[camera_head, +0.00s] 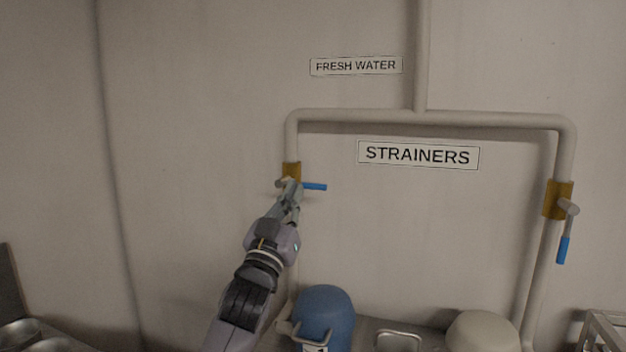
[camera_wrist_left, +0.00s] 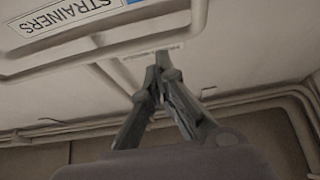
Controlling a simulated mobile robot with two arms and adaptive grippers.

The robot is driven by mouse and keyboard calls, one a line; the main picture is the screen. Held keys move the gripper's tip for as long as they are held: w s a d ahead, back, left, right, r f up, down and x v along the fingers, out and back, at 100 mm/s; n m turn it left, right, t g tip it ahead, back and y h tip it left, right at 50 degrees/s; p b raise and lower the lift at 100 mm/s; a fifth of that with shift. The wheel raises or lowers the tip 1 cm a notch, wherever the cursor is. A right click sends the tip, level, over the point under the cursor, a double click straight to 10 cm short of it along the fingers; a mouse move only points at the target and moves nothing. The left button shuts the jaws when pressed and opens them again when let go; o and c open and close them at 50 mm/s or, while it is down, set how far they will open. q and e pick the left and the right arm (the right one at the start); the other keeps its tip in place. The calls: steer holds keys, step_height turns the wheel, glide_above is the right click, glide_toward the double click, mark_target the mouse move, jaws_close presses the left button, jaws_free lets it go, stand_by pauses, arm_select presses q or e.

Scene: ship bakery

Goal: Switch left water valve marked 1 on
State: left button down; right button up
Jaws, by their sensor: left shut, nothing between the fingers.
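The left water valve (camera_head: 291,170) is a brass body on the left vertical pipe. Its blue-tipped handle (camera_head: 315,186) lies level, pointing right, across the pipe's line. No mark 1 can be read on it. My left gripper (camera_head: 291,187) is shut and empty, its fingertips at the valve just left of the blue grip, partly covering the valve's lower part. I cannot tell whether they touch it. In the left wrist view the closed fingertips (camera_wrist_left: 161,62) point up toward the wall. My right gripper is not in view.
The right valve (camera_head: 557,200) has its blue handle (camera_head: 563,250) hanging down. Signs read STRAINERS (camera_head: 418,155) and FRESH WATER (camera_head: 356,66). Below stand a blue tank (camera_head: 324,312) and a pale tank (camera_head: 483,332).

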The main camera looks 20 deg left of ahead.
arm_select(q)
step_height(320, 180, up, 5)
steer(key=p, duration=0.4)
glide_above(305, 184)
steer(key=s+d, duration=0.2)
steer(key=s, duration=0.1)
steer(key=shift+w+f+p, duration=0.2)
steer(key=shift+f+p, duration=0.1)
steer(key=shift+f, duration=1.75)
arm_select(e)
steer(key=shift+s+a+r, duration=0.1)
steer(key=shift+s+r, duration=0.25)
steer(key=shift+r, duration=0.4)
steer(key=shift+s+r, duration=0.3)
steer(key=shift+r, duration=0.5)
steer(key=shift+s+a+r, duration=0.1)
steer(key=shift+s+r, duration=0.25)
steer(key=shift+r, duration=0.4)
